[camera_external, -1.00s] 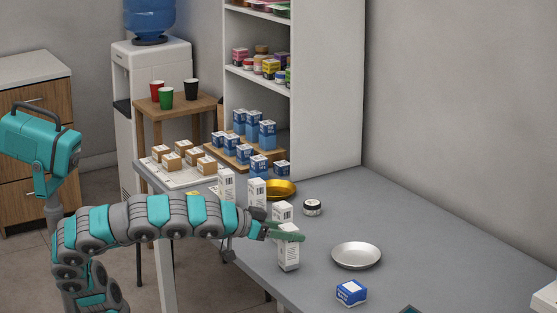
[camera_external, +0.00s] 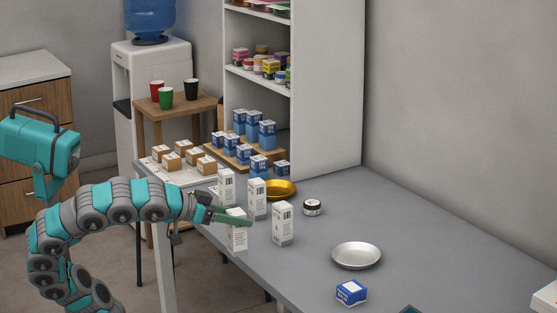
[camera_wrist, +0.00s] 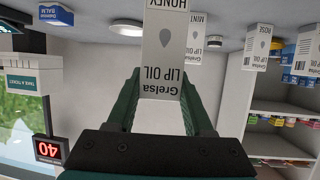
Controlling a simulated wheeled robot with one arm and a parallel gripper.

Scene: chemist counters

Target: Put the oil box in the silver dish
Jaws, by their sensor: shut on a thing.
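My gripper (camera_external: 230,217) is shut on a white lip oil box (camera_external: 237,236) near the counter's left edge. In the wrist view the box (camera_wrist: 163,60) sits between my fingers (camera_wrist: 160,95), upside down in the picture, reading Grelsa LIP OIL HONEY. I cannot tell whether its base touches the counter. The silver dish (camera_external: 357,256) lies empty on the counter, well to the right. Other white boxes stand behind and beside the held one: one nearby (camera_external: 283,224), one (camera_external: 257,198) and one (camera_external: 226,185). The wrist view shows a MINT (camera_wrist: 193,40) and a ROSE (camera_wrist: 257,47) box.
A gold dish (camera_external: 282,189) lies behind the white boxes. A small dark jar (camera_external: 312,207) stands between them and the silver dish. A blue and white box (camera_external: 351,293) lies in front of the silver dish. The counter (camera_external: 430,240) right of the dish is clear.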

